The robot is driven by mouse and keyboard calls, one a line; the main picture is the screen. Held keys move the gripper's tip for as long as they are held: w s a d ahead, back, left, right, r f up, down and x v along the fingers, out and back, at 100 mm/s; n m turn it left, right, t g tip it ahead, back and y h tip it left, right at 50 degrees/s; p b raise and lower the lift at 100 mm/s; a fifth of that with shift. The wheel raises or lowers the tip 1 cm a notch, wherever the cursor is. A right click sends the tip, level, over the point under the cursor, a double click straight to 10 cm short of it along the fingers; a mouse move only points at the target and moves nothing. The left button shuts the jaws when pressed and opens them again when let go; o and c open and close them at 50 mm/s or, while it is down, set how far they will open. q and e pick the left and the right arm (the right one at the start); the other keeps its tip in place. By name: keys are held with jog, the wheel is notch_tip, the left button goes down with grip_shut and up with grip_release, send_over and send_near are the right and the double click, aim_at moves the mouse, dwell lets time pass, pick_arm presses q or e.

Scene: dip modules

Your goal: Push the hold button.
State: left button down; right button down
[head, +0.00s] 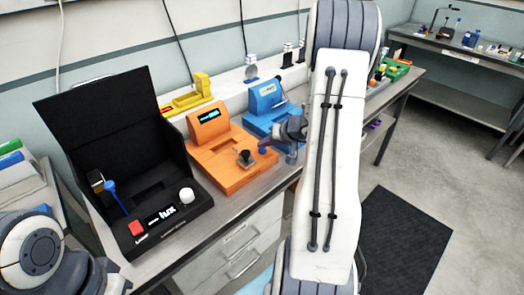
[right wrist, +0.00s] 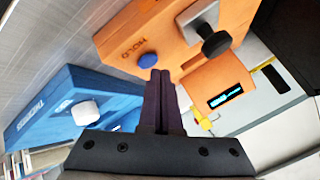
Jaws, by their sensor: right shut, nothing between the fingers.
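The hold button (head: 262,150) is a round blue button on the front right corner of the orange module (head: 232,178). In the right wrist view the blue button (right wrist: 148,60) sits beside the printed word HOLD on the orange face. My right gripper (head: 271,142) is shut and empty. Its fingertips (right wrist: 161,74) point at the button and appear very close to it in the right wrist view. I cannot tell whether they touch it. My left arm shows at the lower left of the head view, but its gripper is out of frame.
A blue module (head: 268,118) stands right behind the orange one. A black knob (head: 245,157) rises from the orange module near the button. A black open-lidded box (head: 165,225) with a red button stands to the left. A yellow device (head: 188,98) lies behind.

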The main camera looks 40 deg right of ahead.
aim_at(265, 152)
jog(key=shift+r, duration=0.15)
jog(key=shift+r+p, duration=1.65)
jog(key=shift+r, duration=1.25)
jog(key=a+r+n+g+y, duration=0.1)
jog(key=a+n+y, duration=0.1)
jog(key=a, duration=0.7)
jog(key=a+r+n+g+y, duration=0.1)
jog(key=a+r+n, duration=0.1)
jog(key=a, duration=0.6)
jog(key=s+a+r+n+g+y, duration=0.15)
jog(key=s+a, duration=0.25)
jog(key=a, duration=0.4)
jog(key=s+a+r+n+g, duration=0.1)
jog(key=s+a+n+g, duration=0.25)
jog(key=a, duration=0.45)
jog(key=s+a+n+g+h, duration=0.1)
jog(key=s+a+n+h, duration=0.1)
jog(key=s, duration=0.7)
jog(key=s+a+n+g+h, duration=0.1)
jog(key=s+a+n+h, duration=0.2)
jog(key=s, duration=0.7)
jog(key=shift+r, duration=0.15)
